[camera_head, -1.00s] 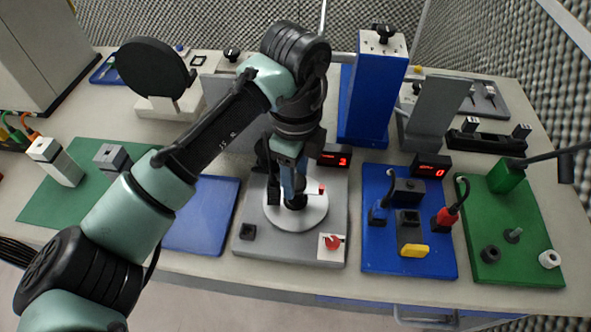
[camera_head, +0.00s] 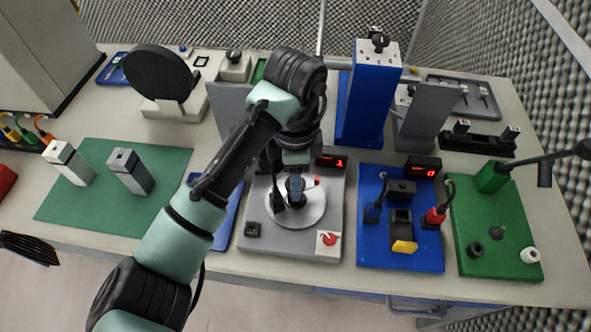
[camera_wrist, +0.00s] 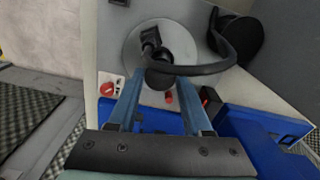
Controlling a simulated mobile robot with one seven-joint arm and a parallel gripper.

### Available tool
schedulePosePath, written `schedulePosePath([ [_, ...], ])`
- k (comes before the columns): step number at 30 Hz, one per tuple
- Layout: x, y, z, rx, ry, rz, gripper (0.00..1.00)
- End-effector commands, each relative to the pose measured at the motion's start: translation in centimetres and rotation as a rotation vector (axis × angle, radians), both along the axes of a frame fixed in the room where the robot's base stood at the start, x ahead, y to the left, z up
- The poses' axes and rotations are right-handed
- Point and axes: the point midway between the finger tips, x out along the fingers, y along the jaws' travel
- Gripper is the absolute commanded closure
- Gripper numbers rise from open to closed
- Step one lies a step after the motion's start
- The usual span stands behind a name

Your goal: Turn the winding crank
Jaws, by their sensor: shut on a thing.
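The winding crank stands on a pale round disc (camera_head: 310,212) set on a grey base plate (camera_head: 275,243). My gripper (camera_head: 295,190) points down over the disc and is shut on the crank's dark handle. In the wrist view, my two blue fingers (camera_wrist: 160,98) close at the dark handle (camera_wrist: 159,75), with a black crank part (camera_wrist: 150,37) beside it over the disc (camera_wrist: 182,42). A small red peg (camera_head: 318,181) stands at the disc's edge. My fingertips partly hide the grip.
To the right are a blue board (camera_head: 385,252) with plugs and a green board (camera_head: 505,265). A tall blue box (camera_head: 367,105) stands behind. A green mat (camera_head: 90,207) lies left.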

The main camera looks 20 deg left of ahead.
Motion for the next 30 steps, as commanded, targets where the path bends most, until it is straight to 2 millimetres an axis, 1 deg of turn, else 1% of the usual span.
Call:
schedulePosePath([
  [1,-0.02,-0.11,0.26,-0.003,0.002,0.024,1.00],
  [30,-0.05,-0.12,0.28,-0.001,0.003,0.508,1.00],
])
